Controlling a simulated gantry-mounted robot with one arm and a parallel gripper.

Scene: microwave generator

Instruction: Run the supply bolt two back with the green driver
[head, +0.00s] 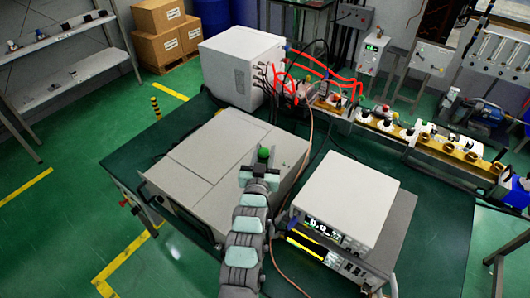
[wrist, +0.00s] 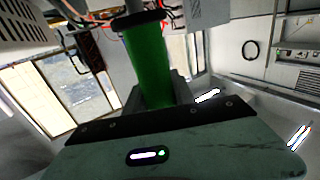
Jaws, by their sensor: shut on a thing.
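My gripper (head: 262,170) is in the middle of the head view, above the light-grey instrument case. It is shut on the green driver (head: 263,153), whose rounded green top shows just beyond the fingers. In the wrist view the driver's green handle (wrist: 149,65) stands between the jaws, with a dark collar at its upper end and a grey part beyond it. The supply bolt cannot be made out in either view. The white supply-like box (head: 238,62) with dark cables stands beyond my gripper, at the back of the table.
The large grey case (head: 185,165) lies below and left of my arm. A white meter (head: 345,200) stacked on another unit stands at right. Red cables and a waveguide bench (head: 400,130) run along the table's back right. Green tabletop (head: 440,215) is bare at right.

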